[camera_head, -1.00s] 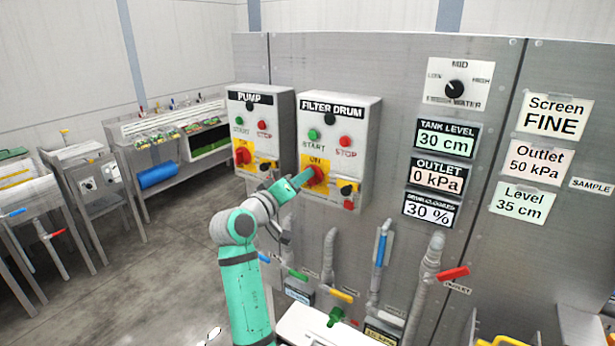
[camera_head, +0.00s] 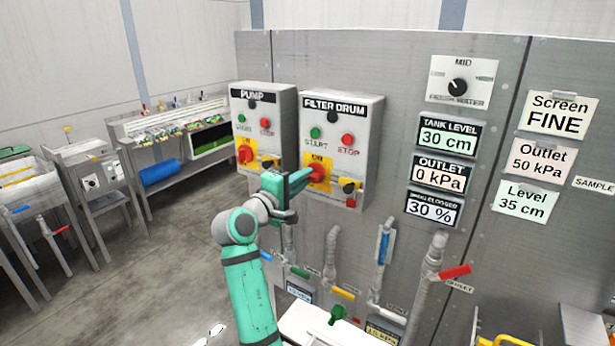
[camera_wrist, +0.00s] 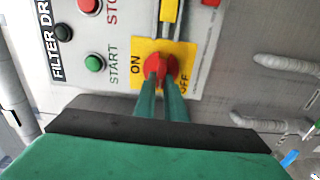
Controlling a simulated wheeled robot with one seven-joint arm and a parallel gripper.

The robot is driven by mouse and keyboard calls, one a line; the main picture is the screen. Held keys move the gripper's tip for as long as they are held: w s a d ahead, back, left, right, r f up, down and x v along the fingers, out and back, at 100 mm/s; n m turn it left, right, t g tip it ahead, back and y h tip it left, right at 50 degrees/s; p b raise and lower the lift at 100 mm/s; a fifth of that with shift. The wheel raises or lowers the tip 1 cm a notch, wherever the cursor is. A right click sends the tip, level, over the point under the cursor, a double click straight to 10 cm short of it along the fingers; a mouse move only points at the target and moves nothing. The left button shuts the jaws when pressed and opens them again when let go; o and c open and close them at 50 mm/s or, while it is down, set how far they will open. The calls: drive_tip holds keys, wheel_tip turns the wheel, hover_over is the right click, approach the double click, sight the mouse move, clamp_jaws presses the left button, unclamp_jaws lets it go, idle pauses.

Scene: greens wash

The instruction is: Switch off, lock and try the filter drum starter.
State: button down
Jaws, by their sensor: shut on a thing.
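The FILTER DRUM starter box (camera_head: 372,130) is on the steel panel, with a green START button (camera_head: 315,132), a red STOP button (camera_head: 348,139) and a dark lamp (camera_head: 305,106). Its red rotary handle (camera_head: 318,171) sits on a yellow ON/OFF plate. My gripper (camera_head: 308,174) reaches it from the left, shut on the handle. In the wrist view the two green fingers (camera_wrist: 161,92) clasp the red handle (camera_wrist: 160,66), between the ON and OFF words. The fingers partly hide it, so its exact setting cannot be told. A black and yellow fitting (camera_head: 349,187) and a small red piece (camera_head: 351,203) sit lower right.
The similar PUMP starter box (camera_head: 290,120) stands close on the left. Pipes and valve handles, one red (camera_head: 455,272), lie below.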

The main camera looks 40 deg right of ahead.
drive_tip(key=shift+w+a+f+n, duration=0.1)
drive_tip(key=shift+w+a+n, duration=0.2)
drive_tip(key=shift+a, duration=0.05)
drive_tip(key=c, duration=1.8)
unclamp_jaws()
drive_tip(key=shift+s+d, duration=0.15)
drive_tip(key=shift+d, duration=0.05)
drive_tip(key=v, duration=1.1)
drive_tip(key=shift+d, duration=0.1)
